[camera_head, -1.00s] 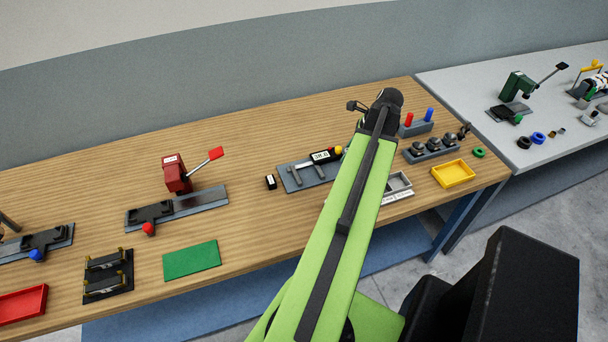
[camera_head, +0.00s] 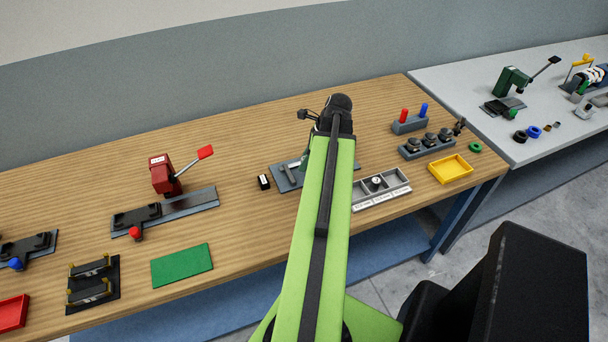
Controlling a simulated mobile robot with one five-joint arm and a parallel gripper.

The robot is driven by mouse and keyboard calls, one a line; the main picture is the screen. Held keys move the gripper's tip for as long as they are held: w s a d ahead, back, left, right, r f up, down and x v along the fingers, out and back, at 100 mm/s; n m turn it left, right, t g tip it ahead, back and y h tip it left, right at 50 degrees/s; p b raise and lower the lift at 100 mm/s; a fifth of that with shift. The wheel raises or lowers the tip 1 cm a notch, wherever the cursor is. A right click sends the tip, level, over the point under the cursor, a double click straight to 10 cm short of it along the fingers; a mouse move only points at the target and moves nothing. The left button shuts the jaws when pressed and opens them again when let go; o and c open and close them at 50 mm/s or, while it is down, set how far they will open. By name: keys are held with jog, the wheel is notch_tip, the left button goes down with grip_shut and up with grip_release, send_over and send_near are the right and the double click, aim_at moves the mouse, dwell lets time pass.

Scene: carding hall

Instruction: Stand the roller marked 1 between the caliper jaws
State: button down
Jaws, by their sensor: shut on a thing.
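The caliper (camera_head: 285,177) lies on a grey plate on the wooden table, left of my arm; my arm hides its right part and display. My gripper (camera_head: 305,160) hangs down beside the end of my green arm, over the caliper area. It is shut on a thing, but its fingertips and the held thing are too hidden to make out. A small roller (camera_head: 376,181) with a pale top stands in a compartment of the grey labelled tray (camera_head: 404,186), right of my arm. I cannot read any number on it.
A small black block with a white label (camera_head: 264,182) sits left of the caliper. A red press (camera_head: 165,174), a green mat (camera_head: 182,265), a yellow tray (camera_head: 437,178) and a grey holder of dark knobs (camera_head: 408,154) stand around. Bare wood lies between press and caliper.

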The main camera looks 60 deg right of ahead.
jog(key=shift+w+d+f, duration=0.1)
jog(key=shift+w+f, duration=0.15)
jog(key=shift+w, duration=0.25)
notch_tip(320, 180, down, 4)
jog(key=b, duration=0.4)
jog(key=shift+f, duration=0.2)
jog(key=shift+r, duration=0.25)
jog(key=shift+f, duration=0.15)
jog(key=c, duration=1.4)
grip_release()
jog(key=shift+o, duration=0.2)
jog(key=shift+s+r+p, duration=0.15)
jog(key=shift+r+p, duration=0.25)
jog(key=shift+r, duration=0.15)
jog(key=p+v, duration=1)
jog(key=v, duration=0.1)
jog(key=shift+s, duration=0.2)
